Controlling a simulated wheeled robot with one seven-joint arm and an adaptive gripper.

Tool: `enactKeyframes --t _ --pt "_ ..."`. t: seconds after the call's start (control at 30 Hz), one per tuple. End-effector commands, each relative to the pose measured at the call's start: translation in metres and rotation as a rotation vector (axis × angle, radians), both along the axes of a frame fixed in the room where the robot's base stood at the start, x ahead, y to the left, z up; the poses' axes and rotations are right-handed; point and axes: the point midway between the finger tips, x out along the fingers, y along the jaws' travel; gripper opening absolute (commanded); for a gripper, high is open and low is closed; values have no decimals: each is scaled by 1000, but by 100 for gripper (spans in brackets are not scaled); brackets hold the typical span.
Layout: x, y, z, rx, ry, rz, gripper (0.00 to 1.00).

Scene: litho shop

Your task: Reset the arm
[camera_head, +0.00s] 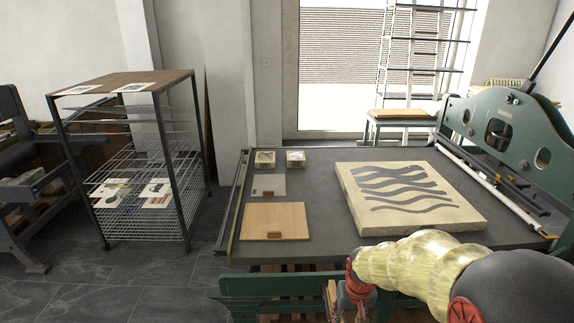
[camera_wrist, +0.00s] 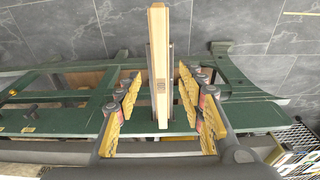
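My arm reaches in from the lower right in the head view, and my gripper (camera_head: 345,300) hangs low at the front edge of the press, partly cut off by the frame. In the wrist view my gripper (camera_wrist: 160,88) has its two yellow-padded fingers spread apart. A pale wooden bar (camera_wrist: 158,60) shows between the fingers, with a visible gap on each side. I cannot tell how far below the fingertips it lies. The fingers hold nothing.
The green press frame (camera_wrist: 60,118) lies close below the gripper. On the press bed (camera_head: 310,180) are a patterned stone slab (camera_head: 425,215), a wooden board (camera_head: 274,222) and small plates. A wire drying rack (camera_head: 140,185) stands left. Dark floor (camera_head: 70,295) is clear at lower left.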

Motion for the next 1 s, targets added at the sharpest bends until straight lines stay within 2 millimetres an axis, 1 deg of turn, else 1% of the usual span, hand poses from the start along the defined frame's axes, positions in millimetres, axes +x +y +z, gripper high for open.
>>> enactKeyframes --t 0.03,0.07,0.1,0.27,0.37,0.5,0.6,0.7,0.77,0.9,1.0 --pt "-17 0 5 0 26 0 39" --pt "-27 0 11 0 38 0 39" --pt "-41 0 22 0 47 0 39" --pt "-88 0 67 0 52 0 39" --pt "-117 0 98 0 31 0 39" --pt "-161 0 142 1 -30 0 39" --pt "-190 0 169 1 -92 0 39" --pt "-210 0 193 1 -167 0 39" --pt "-217 0 205 1 -214 0 39" --pt "-223 0 232 1 -304 -1 39" --pt "-224 0 241 1 -332 -1 39"
